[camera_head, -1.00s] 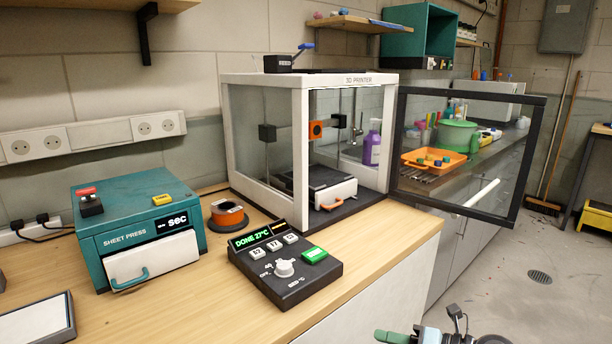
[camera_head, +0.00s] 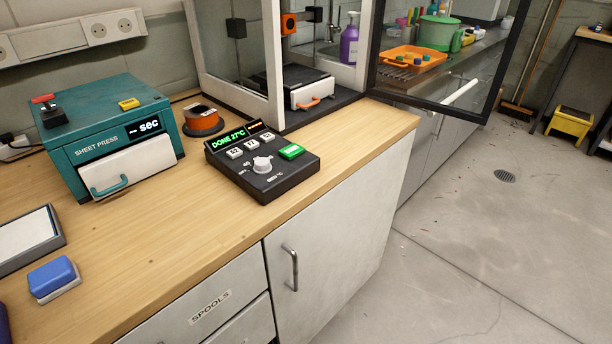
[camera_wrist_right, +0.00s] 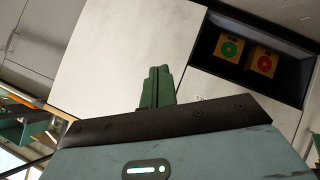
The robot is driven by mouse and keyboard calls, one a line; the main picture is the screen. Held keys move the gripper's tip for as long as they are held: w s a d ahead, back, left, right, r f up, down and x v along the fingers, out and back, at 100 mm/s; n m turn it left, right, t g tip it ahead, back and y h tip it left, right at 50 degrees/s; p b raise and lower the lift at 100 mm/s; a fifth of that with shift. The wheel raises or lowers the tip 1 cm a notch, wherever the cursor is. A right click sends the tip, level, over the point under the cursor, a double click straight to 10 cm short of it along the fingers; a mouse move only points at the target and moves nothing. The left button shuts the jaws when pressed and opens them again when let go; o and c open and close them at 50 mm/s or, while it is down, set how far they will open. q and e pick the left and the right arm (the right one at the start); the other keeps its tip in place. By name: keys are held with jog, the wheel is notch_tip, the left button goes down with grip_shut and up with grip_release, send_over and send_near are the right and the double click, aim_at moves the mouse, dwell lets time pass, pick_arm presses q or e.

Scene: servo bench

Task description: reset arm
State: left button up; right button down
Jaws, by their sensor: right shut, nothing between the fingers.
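My right gripper (camera_wrist_right: 158,88) shows in the right wrist view with its green fingers closed together and nothing between them. It faces a pale cabinet front and a dark open niche (camera_wrist_right: 250,58). Neither gripper shows in the head view now. In the head view, the teal sheet press (camera_head: 112,135) stands on the wooden bench. The black control box (camera_head: 262,162) has a green display reading DONE 27°C. The 3D printer (camera_head: 272,50) stands behind it with its glass door (camera_head: 440,45) swung open to the right.
An orange spool (camera_head: 201,120) sits between press and printer. A blue block (camera_head: 54,277) and a grey-framed plate (camera_head: 28,238) lie at the bench's left. Two boxes with green and red discs (camera_wrist_right: 229,47) stand in the niche.

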jog(key=s+d+f+m+g+h, duration=0.1)
jog(key=s+d+m+g, duration=0.1)
jog(key=s, duration=0.7)
jog(key=s+d+m+g+h, duration=0.1)
jog(key=s+m+g, duration=0.2)
jog(key=s, duration=0.6)
jog(key=a+m+t, duration=0.1)
jog(key=a+m, duration=0.4)
jog(key=a, duration=0.5)
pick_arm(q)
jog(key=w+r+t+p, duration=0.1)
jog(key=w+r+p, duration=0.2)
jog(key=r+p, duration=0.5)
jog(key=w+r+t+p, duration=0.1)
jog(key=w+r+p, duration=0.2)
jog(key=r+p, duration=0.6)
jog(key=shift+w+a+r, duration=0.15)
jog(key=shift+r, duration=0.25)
pick_arm(e)
jog(key=w+r+t, duration=0.1)
jog(key=w+r, duration=0.2)
jog(key=r, duration=0.5)
jog(key=w+r+t, duration=0.1)
jog(key=w+r, duration=0.2)
jog(key=r, duration=0.6)
jog(key=shift+w+d+r+t, duration=0.25)
jog(key=shift+w+d+t, duration=0.15)
